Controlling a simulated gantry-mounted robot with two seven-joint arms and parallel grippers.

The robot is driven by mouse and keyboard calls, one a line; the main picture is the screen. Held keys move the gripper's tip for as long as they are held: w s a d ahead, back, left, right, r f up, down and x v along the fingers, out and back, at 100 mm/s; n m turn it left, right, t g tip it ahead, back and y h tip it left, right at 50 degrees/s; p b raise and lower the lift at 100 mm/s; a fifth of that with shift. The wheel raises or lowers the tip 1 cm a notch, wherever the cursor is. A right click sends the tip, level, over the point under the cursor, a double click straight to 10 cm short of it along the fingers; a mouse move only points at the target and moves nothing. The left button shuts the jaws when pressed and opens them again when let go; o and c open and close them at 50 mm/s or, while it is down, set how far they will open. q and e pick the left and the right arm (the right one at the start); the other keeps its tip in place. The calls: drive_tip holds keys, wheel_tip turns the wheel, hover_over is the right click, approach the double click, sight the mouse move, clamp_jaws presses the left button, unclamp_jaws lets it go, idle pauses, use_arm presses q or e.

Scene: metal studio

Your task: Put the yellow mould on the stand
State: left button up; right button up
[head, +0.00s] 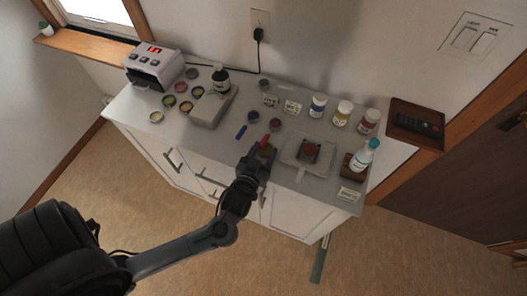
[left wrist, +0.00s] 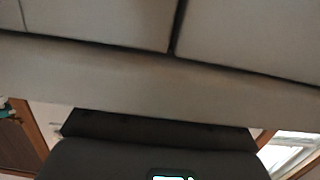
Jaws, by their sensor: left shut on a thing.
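My left gripper (head: 262,155) is at the front edge of the white counter in the head view, its fingers pointing away from me. It is shut on a small olive-yellow thing (head: 266,149), which I take to be the yellow mould; the fingers hide most of it. A red piece (head: 265,140) shows just beyond the fingertips. To the right is a pale square tray (head: 292,158) bearing a dark block with a red-brown top (head: 310,150); I cannot tell whether this is the stand. The left wrist view shows no mould. My right gripper is not in view.
A dark bottle (head: 220,78) stands by a grey device (head: 212,106) at left. Small round pots, a blue strip (head: 241,132) and a machine (head: 154,67) take up the left side.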

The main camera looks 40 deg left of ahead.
use_arm(q)
drive_tip(key=o, duration=0.7)
drive_tip(key=shift+f, duration=0.15)
drive_tip(key=shift+o, duration=0.4)
drive_tip(key=v, duration=1.2)
drive_tip(key=shift+p, duration=0.4)
